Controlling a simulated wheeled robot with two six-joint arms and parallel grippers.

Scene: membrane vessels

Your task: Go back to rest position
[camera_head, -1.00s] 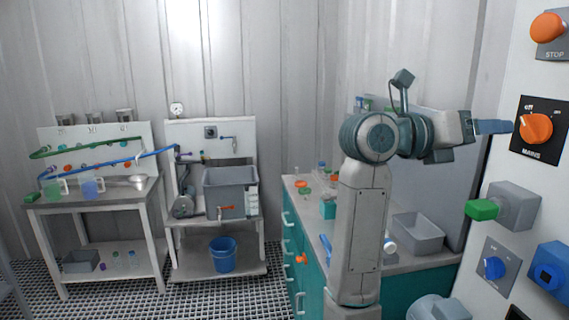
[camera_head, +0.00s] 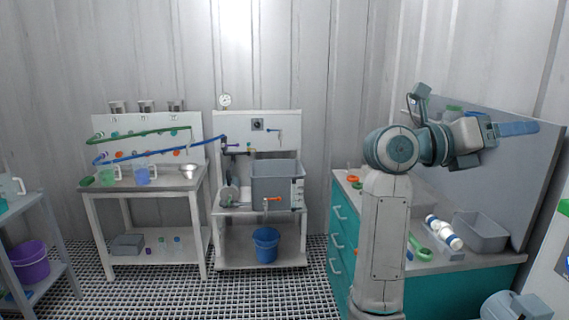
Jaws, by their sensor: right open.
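My right gripper (camera_head: 518,128) is raised at the right of the head view, in front of the grey back panel of the teal bench. Its blue fingers point to the right and are open, with nothing seen between them. It is apart from the bench top and from the white control panel (camera_head: 551,262) at the right edge. My right arm stands upright from the lower right and bends at the elbow.
The teal bench (camera_head: 340,246) holds a grey bin (camera_head: 481,232), a white membrane vessel (camera_head: 444,232) and a green tool (camera_head: 420,249). A sink stand with a grey tank (camera_head: 277,183), a blue bucket (camera_head: 265,245) and a pipe table (camera_head: 140,187) stand left. A purple bucket (camera_head: 31,263) is far left.

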